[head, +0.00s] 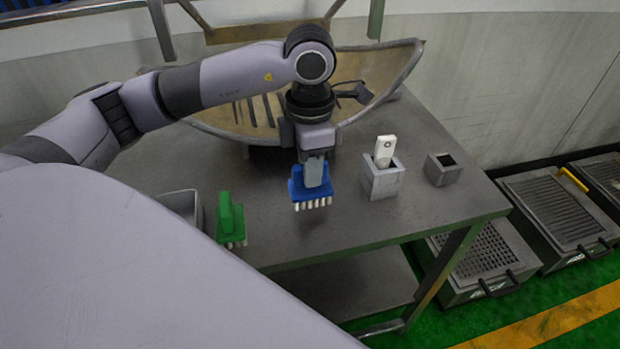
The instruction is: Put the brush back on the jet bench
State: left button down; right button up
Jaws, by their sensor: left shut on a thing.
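A blue brush (312,201) with pale bristles pointing down is in my left gripper (315,172). The gripper comes down from above and is shut on the brush's upper part. The brush is over the front part of the grey metal bench (400,225); whether the bristles touch the top I cannot tell. A green brush (230,222) with pale bristles is at the bench's front left, apart from the gripper. My right gripper is not in view.
A grey holder (382,180) with a white device (384,150) and a smaller grey box (442,169) stand right of the blue brush. A grey bin (183,204) is at left. A large curved trough (372,70) stands behind. Lidded crates (480,255) sit on the floor at right.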

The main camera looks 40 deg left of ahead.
pick_arm(q)
jog(key=shift+f, duration=1.8)
jog(key=shift+f, duration=0.15)
jog(key=c, duration=1)
grip_release()
jog(key=shift+o, duration=0.2)
notch_tip(320, 180, up, 12)
jog(key=shift+r+b, duration=0.15)
jog(key=shift+b, duration=0.15)
